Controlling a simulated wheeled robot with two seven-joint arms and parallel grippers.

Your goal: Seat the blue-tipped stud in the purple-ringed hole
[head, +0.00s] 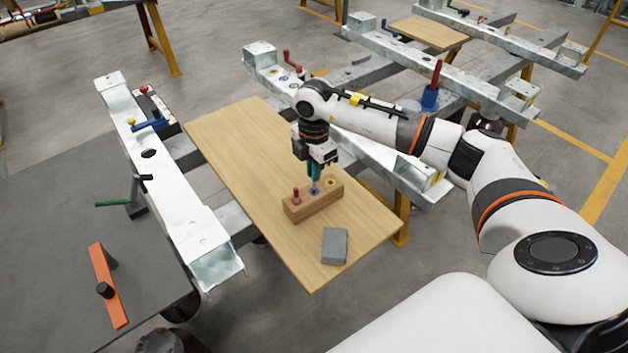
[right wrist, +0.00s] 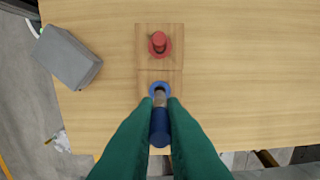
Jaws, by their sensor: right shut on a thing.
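My right gripper (head: 314,178) is over a wooden block (head: 297,213) on the wooden board. In the right wrist view its green fingers (right wrist: 158,128) are shut on the blue-tipped stud (right wrist: 159,125), blue end between them. The stud's grey shank (head: 314,187) points down at the block's blue-ringed hole (right wrist: 151,87). I cannot tell whether its lower end is inside the hole. A red stud (head: 296,193) stands in the block's left hole; a yellow ring (head: 331,183) marks the right one. No purple ring can be made out for certain. My left gripper is not in view.
A grey box (head: 334,246) lies on the board (head: 240,150) in front of the block. A metal beam with a blue-handled clamp (head: 150,125) and a green-handled clamp (head: 125,202) runs at left. A back beam (head: 262,57) bears small ringed holes and a red-handled part (head: 290,60).

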